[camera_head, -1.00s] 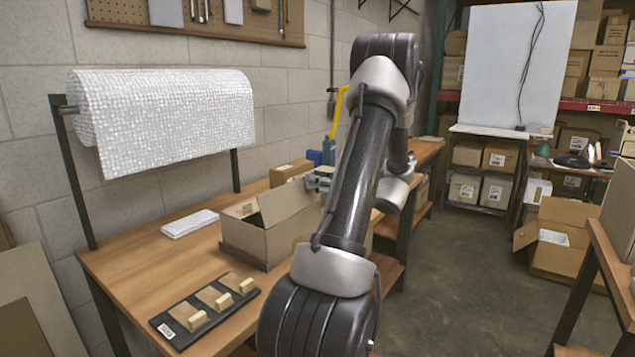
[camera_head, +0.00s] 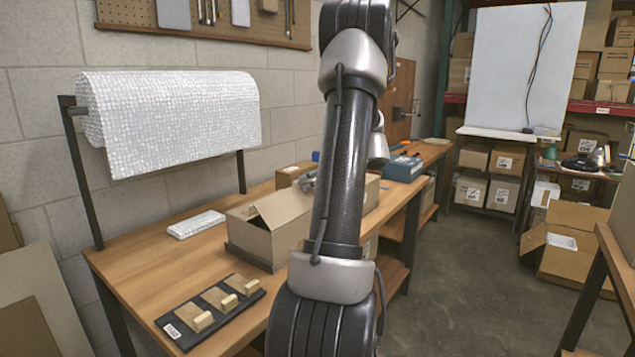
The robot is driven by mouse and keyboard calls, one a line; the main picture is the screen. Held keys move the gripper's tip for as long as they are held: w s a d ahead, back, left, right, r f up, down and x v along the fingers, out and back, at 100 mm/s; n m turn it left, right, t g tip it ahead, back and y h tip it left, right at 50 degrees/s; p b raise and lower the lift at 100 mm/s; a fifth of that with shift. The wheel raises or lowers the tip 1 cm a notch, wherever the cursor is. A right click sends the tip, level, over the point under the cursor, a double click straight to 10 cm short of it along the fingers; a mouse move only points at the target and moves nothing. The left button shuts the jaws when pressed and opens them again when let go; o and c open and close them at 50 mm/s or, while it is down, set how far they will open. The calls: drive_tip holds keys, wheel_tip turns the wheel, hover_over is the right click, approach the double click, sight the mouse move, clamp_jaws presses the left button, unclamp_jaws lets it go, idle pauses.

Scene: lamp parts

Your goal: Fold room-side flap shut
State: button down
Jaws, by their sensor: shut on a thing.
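The open cardboard box (camera_head: 255,242) sits on the wooden bench at the centre, partly behind my arm. One flap (camera_head: 284,207) slants over its opening, and another edge spreads at its left end. Tan cardboard (camera_head: 371,192) also shows right of my arm; I cannot tell whether it is the room-side flap. My gripper (camera_head: 309,181) shows only as a small grey part at the arm's left edge, just above the box. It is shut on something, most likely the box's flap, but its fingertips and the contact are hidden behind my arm.
A black tray (camera_head: 208,312) with several wooden blocks lies at the bench's front. A white bubble-wrap pad (camera_head: 196,224) lies left of the box, below a bubble-wrap roll (camera_head: 170,120). A smaller carton (camera_head: 293,174) and a blue-grey case (camera_head: 403,167) stand farther back.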

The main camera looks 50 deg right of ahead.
sight(301, 186)
drive_tip(key=w+g, duration=0.1)
drive_tip(key=w+f+g, duration=0.1)
drive_tip(key=g, duration=0.1)
drive_tip(key=w+g, duration=0.1)
drive_tip(key=shift+w+a+f+g, duration=0.15)
drive_tip(key=shift+a+f+g, duration=0.05)
drive_tip(key=shift+f+g, duration=0.1)
drive_tip(key=g, duration=0.1)
drive_tip(key=w+f+g, duration=0.1)
drive_tip(key=shift+w+f+g, duration=0.2)
drive_tip(key=shift+f+g, duration=0.05)
drive_tip(key=shift+g, duration=0.15)
drive_tip(key=shift+w+f, duration=0.2)
drive_tip(key=shift+f, duration=0.25)
drive_tip(key=c, duration=1.1)
unclamp_jaws()
drive_tip(key=shift+w, duration=0.1)
